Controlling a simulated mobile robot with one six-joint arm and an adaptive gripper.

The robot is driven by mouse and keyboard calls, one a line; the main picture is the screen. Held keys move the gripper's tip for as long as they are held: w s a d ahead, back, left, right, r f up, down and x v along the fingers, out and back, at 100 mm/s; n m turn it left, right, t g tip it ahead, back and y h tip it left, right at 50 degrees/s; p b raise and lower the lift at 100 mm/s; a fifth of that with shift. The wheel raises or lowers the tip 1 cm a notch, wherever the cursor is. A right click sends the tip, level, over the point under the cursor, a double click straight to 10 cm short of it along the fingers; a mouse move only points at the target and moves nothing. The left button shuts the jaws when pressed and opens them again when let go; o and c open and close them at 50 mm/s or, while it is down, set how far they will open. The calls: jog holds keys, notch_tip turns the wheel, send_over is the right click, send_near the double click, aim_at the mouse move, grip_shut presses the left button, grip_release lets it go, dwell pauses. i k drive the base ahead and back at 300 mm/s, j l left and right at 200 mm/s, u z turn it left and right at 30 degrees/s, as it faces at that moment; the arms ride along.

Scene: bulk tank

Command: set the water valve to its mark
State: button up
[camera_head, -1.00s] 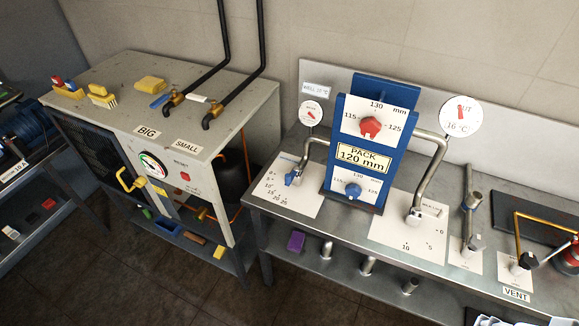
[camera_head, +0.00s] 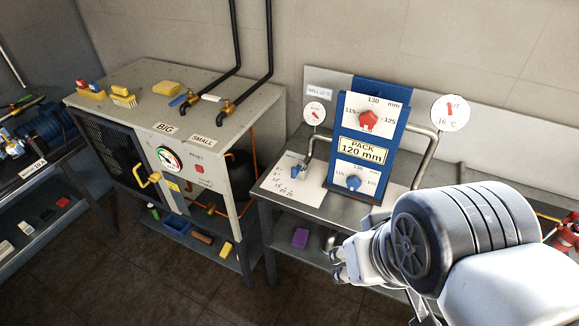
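A small valve with a blue handle (camera_head: 298,171) stands on a white scale plate (camera_head: 312,193) at the left end of the steel bench. Its label is too small to read, but it looks like the water valve. Numbers run around the plate's left and front; I cannot tell exactly which one the handle points at. A bent pipe rises from it to a round gauge (camera_head: 315,113). My gripper (camera_head: 340,267) is right of and nearer than the valve in the picture, apart from it. Its fingers are small and partly hidden by my wrist, so their opening is unclear.
A 16 °C gauge (camera_head: 450,112) is farther right. A grey cabinet (camera_head: 200,128) stands left. My arm hides the bench's right part.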

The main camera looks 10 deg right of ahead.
aim_at(294, 170)
jog(key=i+u, duration=0.1)
jog(key=i, duration=1)
